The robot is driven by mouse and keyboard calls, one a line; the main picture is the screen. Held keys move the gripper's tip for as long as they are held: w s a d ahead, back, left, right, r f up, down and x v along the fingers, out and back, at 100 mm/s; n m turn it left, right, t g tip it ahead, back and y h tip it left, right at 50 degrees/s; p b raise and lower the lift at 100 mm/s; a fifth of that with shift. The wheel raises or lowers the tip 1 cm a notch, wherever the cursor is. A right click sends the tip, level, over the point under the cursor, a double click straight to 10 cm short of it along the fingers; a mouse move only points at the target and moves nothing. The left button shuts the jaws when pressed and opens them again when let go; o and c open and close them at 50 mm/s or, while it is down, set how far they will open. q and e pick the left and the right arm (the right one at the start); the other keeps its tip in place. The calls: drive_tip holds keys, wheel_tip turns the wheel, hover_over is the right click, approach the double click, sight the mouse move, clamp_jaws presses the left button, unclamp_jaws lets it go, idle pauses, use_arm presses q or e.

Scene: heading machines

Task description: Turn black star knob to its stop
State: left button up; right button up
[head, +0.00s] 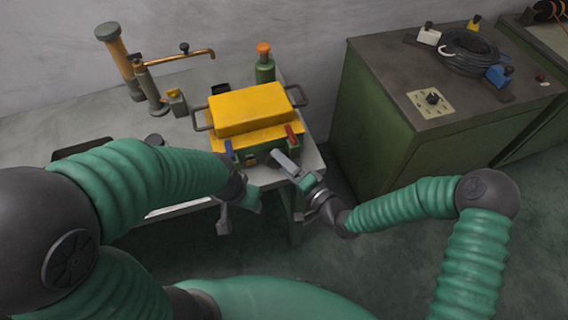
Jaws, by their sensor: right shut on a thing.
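A yellow-topped machine (250,108) with grey side handles stands on the bench. My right gripper (287,163) is at its front right corner, just below a red lever (291,134). It is shut on a small part there, which its fingers hide, so I cannot tell whether this is the black star knob. A black knob (432,98) on a cream plate shows on the green cabinet, away from both grippers. My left gripper (238,212) hangs open and empty in front of the bench edge, below the machine.
A blue lever (229,148) is at the machine's front left. A green bottle with an orange cap (264,64) stands behind it. A copper spout (180,58) rises at the bench's back left. The green cabinet (375,130) stands to the right, bearing a black cable coil (467,47).

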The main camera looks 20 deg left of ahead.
drive_tip(key=shift+f, duration=0.2)
drive_tip(key=o, duration=1.4)
